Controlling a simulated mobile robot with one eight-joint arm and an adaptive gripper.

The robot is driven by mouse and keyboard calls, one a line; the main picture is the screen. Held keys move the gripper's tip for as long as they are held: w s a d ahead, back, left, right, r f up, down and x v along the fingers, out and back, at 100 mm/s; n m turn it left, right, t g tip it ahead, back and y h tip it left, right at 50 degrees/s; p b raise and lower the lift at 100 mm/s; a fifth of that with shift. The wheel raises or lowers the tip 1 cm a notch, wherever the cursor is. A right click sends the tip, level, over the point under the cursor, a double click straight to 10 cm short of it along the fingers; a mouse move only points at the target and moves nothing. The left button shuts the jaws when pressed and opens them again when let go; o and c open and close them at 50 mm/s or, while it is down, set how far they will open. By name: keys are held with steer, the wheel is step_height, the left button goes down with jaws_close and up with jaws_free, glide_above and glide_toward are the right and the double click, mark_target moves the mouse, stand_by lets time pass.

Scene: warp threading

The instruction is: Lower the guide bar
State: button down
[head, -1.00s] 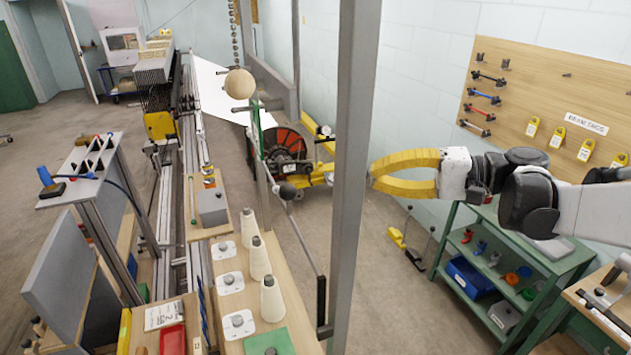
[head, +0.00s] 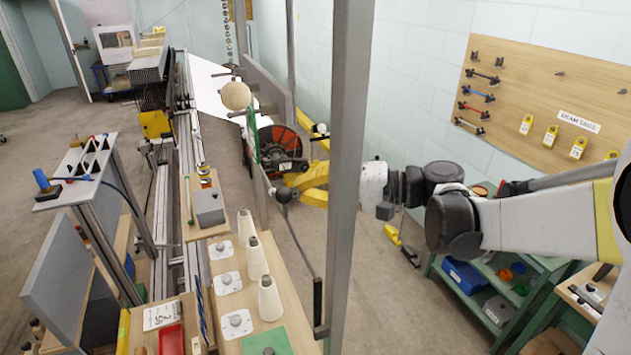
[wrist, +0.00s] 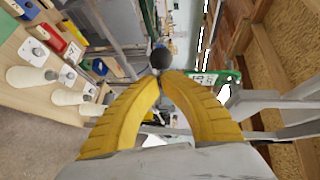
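A lever with a dark round knob (head: 282,196) and a thin rod (head: 303,243) stands beside the upright post; I take it to belong to the guide bar, but cannot be sure. My gripper (head: 281,182), with yellow curved fingers, is at the knob in the head view. In the wrist view my gripper (wrist: 160,76) has its fingertips together, with the dark knob (wrist: 160,58) just beyond them. Nothing shows between the fingers. I cannot tell whether the tips touch the knob. Part of the rod's surroundings is hidden by the post.
A grey metal post (head: 347,170) stands between the lever and my arm. White thread cones (head: 270,298) stand on the wooden table to the left. A red reel (head: 277,150) is behind. A green shelf (head: 500,318) is at right.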

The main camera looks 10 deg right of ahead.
mark_target(288, 190)
steer(key=a+h+p, duration=0.1)
steer(key=s+a+n+h+p, duration=0.1)
steer(key=a, duration=0.1)
steer(key=a+p, duration=0.1)
steer(key=a, duration=0.1)
steer(key=shift+s+r+h, duration=0.3)
steer(key=shift+r+h, duration=0.1)
steer(key=shift+a+f, duration=0.1)
steer(key=shift+w+f, duration=0.1)
steer(key=shift+w, duration=0.05)
